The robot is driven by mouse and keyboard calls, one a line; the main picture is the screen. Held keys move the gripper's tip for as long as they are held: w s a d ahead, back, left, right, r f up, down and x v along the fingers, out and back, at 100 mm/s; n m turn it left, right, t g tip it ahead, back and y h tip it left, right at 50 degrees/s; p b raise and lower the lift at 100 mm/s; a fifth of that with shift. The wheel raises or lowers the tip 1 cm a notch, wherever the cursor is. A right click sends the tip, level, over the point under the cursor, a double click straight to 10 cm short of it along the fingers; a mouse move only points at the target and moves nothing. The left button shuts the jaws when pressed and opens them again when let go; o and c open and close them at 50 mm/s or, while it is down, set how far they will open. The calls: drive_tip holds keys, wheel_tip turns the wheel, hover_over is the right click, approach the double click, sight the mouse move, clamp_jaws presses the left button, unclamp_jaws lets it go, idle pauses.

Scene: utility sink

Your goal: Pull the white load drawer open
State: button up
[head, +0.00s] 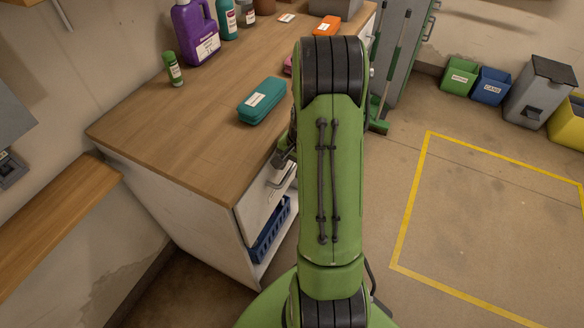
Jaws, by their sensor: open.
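The white load drawer (258,204) is in the front of the wooden-topped cabinet, below the near right part of the worktop. It looks closed, though my arm hides much of its front. A grey bar handle (284,180) shows on it. My gripper (284,160) is partly visible at the left edge of my green arm, just above and close to the handle. It is open. I cannot tell whether its fingers touch the handle or are around it.
A blue basket (268,236) sits in the cabinet below the drawer. On the worktop (205,145) are a teal case (262,100), a small green bottle (173,70) and a purple jug (194,32). Floor with a yellow outline (410,205) is clear at right; bins (490,86) stand behind.

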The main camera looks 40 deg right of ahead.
clamp_jaws()
drive_tip(key=shift+s, duration=0.1)
idle(0.3)
